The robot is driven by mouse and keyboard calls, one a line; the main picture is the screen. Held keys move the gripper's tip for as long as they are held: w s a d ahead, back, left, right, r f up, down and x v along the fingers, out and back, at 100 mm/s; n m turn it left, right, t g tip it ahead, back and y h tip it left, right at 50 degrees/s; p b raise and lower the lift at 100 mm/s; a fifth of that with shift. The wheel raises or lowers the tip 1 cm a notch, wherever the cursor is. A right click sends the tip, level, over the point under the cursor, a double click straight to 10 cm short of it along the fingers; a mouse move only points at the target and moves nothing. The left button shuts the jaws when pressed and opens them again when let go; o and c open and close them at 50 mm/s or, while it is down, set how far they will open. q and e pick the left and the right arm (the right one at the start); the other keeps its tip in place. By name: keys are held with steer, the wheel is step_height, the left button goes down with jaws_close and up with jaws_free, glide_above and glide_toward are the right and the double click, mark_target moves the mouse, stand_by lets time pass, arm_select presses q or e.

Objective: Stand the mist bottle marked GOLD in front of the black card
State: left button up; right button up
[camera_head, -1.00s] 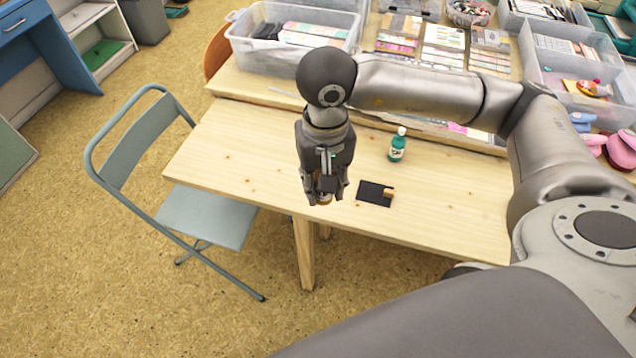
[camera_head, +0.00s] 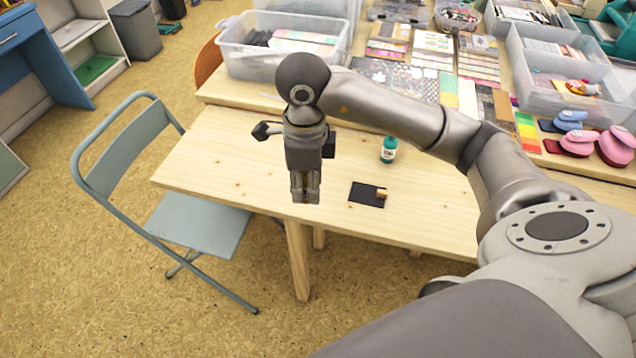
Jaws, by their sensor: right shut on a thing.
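My right gripper (camera_head: 305,190) points down over the front of the table, left of the card. It is shut on a small brownish thing that its fingers mostly hide; I cannot tell what it is or read any mark on it. A green bottle (camera_head: 389,151) with a pale label stands upright behind the card. Its lettering is too small to read. My left gripper is not in view.
The wooden table (camera_head: 235,165) is clear on its left side and around the card. Behind are clear plastic bins (camera_head: 262,62), card packs and pink punches (camera_head: 578,143). A folding chair (camera_head: 197,222) stands at the left.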

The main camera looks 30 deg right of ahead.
steer(key=shift+w+d+f, duration=0.1)
steer(key=shift+w+d, duration=0.05)
steer(key=w+d+f+p, duration=0.1)
steer(key=w+d+f, duration=0.3)
steer(key=w+d, duration=0.2)
steer(key=shift+w+m, duration=0.25)
steer(key=shift+m, duration=0.05)
steer(key=w+d+f, duration=0.1)
steer(key=w+f, duration=0.1)
steer(key=f, duration=0.1)
steer(key=w+d+f, duration=0.1)
steer(key=f, duration=0.1)
steer(key=shift+d+p, duration=0.3)
steer(key=shift+d, duration=0.05)
steer(key=shift+w+d+f, duration=0.2)
steer(key=shift+d+f, duration=0.05)
steer(key=shift+f, duration=0.35)
step_height(320, 180, down, 2)
steer(key=shift+f+p, duration=0.2)
steer(key=shift+p, duration=0.25)
steer(key=shift+f, duration=0.25)
steer(key=o, duration=1)
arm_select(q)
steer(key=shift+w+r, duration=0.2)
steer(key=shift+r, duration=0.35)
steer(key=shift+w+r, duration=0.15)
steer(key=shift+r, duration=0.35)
arm_select(e)
steer(key=shift+o, duration=0.2)
